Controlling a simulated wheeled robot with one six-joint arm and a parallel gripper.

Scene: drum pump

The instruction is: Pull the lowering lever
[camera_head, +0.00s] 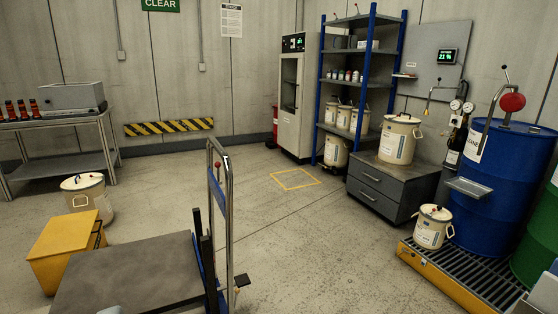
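A lift cart with a flat dark platform (125,275) stands in the lower left foreground. Its upright metal push handle (229,205) rises at the platform's right end. A small lever with a red knob (217,164) sits inside the handle frame near the top; it appears to be the lowering lever. Nothing is seen touching it. A dark pedal (242,281) sticks out low beside the handle. No fingers of my gripper can be made out. Pale pieces at the bottom edge and lower right corner are cut off, and I cannot tell what they are.
A yellow box (66,248) and a cream pail (87,196) stand left of the cart. A blue drum (497,185) and a small pail (433,226) stand on a yellow-edged grated pallet (445,278) at right. Open floor (310,230) lies between the cart and pallet.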

